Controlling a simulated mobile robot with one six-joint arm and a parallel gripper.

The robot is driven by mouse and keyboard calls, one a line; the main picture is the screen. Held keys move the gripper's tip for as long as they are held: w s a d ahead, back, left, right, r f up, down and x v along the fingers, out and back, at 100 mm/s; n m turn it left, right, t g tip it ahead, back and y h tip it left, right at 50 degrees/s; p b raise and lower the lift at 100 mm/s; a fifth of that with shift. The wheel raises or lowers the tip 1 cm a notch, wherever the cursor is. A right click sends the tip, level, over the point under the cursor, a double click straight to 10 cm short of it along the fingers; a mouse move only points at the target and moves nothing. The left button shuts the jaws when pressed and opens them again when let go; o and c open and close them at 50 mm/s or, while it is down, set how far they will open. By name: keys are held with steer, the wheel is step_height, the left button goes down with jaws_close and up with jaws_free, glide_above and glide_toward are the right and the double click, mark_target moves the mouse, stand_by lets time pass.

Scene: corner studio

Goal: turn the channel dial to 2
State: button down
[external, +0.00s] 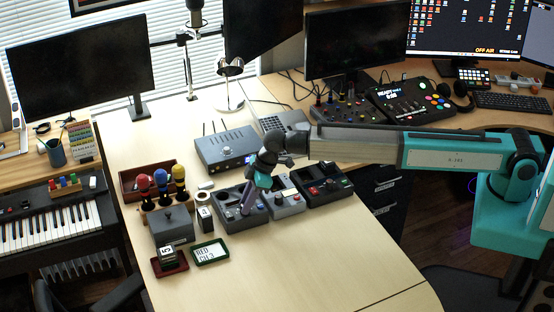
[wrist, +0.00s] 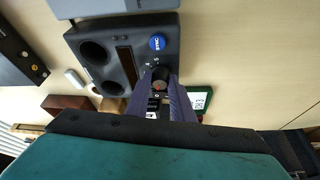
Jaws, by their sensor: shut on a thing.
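A dark grey control box (external: 228,205) stands on the wooden table in the external view. In the wrist view the same box (wrist: 125,35) shows two round recesses, a slot and a blue button (wrist: 157,43). A small dark dial (wrist: 160,76) is at its near right corner, with small markings beside it. My gripper (wrist: 161,92) is shut on this dial, one purple finger on each side. In the external view my gripper (external: 247,205) points down onto the box and hides the dial. The dial's number cannot be read.
A light grey box (external: 291,207) and a dark box with red and green buttons (external: 328,192) stand close on the right. A grey router (external: 226,150) is behind. A small card frame (external: 210,252) lies in front at left. The table's front right is clear.

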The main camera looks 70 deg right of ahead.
steer(key=shift+a+m+t+h+b, duration=0.15)
steer(key=shift+m+h+b, duration=0.35)
steer(key=shift+m, duration=1)
steer(key=shift+a+m+t+h+b, duration=0.15)
steer(key=shift+m+h+b, duration=0.35)
steer(key=shift+m, duration=1)
steer(key=shift+d, duration=0.1)
steer(key=c, duration=1.5)
jaws_free()
steer(key=shift+s, duration=0.1)
steer(key=shift+c, duration=0.2)
steer(key=shift+r, duration=0.1)
steer(key=b+v, duration=0.2)
steer(key=v, duration=1.1)
steer(key=shift+r, duration=0.3)
